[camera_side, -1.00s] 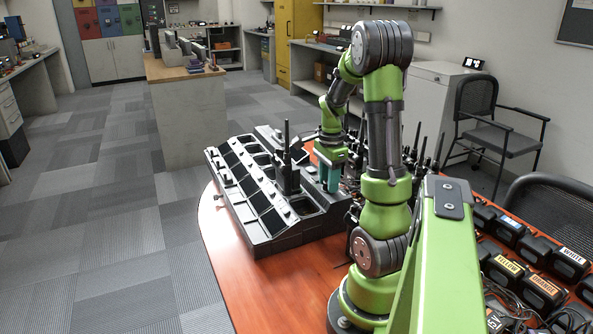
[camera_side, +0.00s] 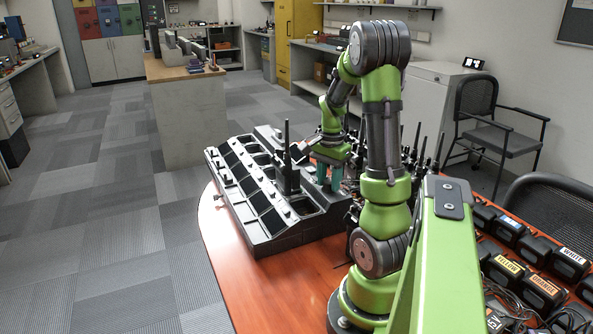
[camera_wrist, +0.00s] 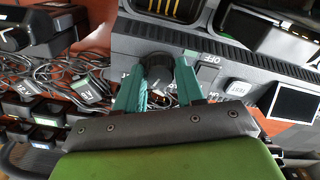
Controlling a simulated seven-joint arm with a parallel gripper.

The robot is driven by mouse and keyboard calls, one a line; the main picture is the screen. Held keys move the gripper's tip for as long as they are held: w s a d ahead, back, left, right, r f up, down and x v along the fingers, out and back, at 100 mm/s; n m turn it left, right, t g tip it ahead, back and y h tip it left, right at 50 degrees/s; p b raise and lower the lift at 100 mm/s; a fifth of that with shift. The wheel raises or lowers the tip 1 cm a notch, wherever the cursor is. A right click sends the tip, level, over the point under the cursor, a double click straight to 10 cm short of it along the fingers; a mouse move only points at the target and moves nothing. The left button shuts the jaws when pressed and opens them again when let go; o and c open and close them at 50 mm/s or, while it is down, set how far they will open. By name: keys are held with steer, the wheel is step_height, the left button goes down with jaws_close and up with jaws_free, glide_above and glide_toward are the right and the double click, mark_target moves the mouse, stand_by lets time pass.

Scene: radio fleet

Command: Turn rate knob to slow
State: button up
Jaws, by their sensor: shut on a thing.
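The rate knob (camera_wrist: 157,68) is a dark, round knob on the grey panel of the multi-bay charger (camera_wrist: 215,48). In the wrist view my gripper (camera_wrist: 160,72) has its two teal fingers on either side of the knob, shut on it. A label reading OFF is printed on the panel just right of the knob. The knob's pointer and the setting it stands at cannot be made out. In the side view my gripper (camera_side: 323,184) is down at the charger's (camera_side: 262,232) right end, and the knob is hidden there.
A radio with a tall antenna (camera_side: 287,160) stands in the charger, left of my gripper. More radios with antennas stand behind my arm. Loose cables (camera_wrist: 75,78) and black labelled units lie on the wooden table. A small screen (camera_wrist: 292,103) sits on the panel.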

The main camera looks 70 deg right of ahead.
mark_target(329, 181)
steer(key=n, duration=1.3)
stand_by(0.7)
steer(key=o, duration=1)
steer(key=shift+o, duration=0.2)
steer(key=shift+r, duration=0.15)
step_height(329, 181, up, 17)
